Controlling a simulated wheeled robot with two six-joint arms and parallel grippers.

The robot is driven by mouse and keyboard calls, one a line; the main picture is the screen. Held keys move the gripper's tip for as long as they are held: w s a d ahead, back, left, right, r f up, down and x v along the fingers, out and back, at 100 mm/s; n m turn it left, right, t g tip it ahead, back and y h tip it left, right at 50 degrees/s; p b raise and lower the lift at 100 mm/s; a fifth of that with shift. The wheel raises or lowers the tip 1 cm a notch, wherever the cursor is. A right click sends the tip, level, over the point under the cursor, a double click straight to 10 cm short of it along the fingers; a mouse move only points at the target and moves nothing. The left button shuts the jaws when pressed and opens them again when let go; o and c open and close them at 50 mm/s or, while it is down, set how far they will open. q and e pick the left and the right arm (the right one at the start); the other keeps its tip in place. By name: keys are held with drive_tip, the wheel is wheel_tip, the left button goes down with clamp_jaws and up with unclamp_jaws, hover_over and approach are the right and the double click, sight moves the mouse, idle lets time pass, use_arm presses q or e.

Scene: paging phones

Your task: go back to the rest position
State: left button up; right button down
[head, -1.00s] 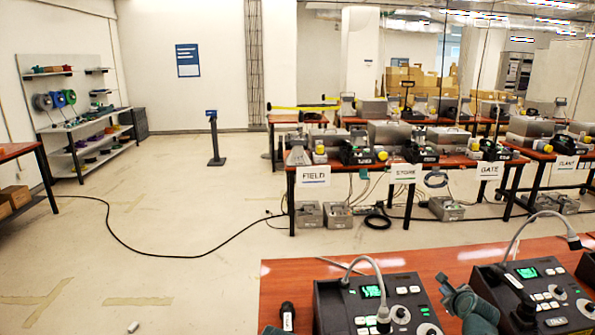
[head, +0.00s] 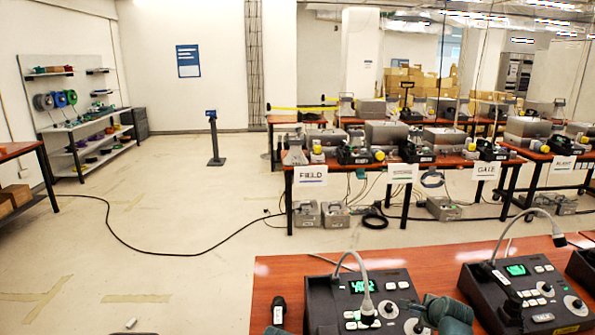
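A dark teal gripper part (head: 440,312), which I take as my right one, shows low in the head view, in front of the nearer phone console. Its fingers are too small and overlapped to tell open from shut, and I see nothing clearly held in it. A teal sliver at the bottom edge (head: 275,331) may be the tip of my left gripper; the rest is out of frame. The left console (head: 340,310) and the right console (head: 487,293) stand on the red-brown table (head: 425,262), with lit green displays and grey gooseneck microphones.
A small black object with a white label (head: 280,311) is at the table's left end. Farther back, a long bench carries several devices and signs, including FIELD (head: 310,176). A black cable (head: 150,254) crosses the floor. Open floor lies left of the table.

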drive_tip(key=s+a+f+n+g, duration=0.3)
drive_tip(key=s+a+n+g, duration=0.1)
drive_tip(key=s+a+n, duration=0.6)
drive_tip(key=s+a+f+n+g, duration=0.45)
drive_tip(key=s+a+n, duration=0.3)
drive_tip(key=n, duration=0.45)
use_arm(q)
wheel_tip(320, 180, up, 3)
drive_tip(key=p, duration=0.2)
drive_tip(key=shift+f+p, duration=0.1)
drive_tip(key=shift+p, duration=0.3)
use_arm(e)
drive_tip(key=s+a+r+n, duration=0.1)
drive_tip(key=s+a+n, duration=0.1)
drive_tip(key=a, duration=0.3)
drive_tip(key=s+a+r+n+g+h, duration=0.1)
drive_tip(key=s+a+r+n, duration=0.1)
drive_tip(key=a, duration=0.3)
drive_tip(key=shift+s+a+r, duration=0.2)
drive_tip(key=shift+s+r, duration=0.05)
drive_tip(key=shift+s, duration=0.6)
use_arm(q)
drive_tip(key=shift+f, duration=0.1)
use_arm(e)
drive_tip(key=shift+f, duration=0.1)
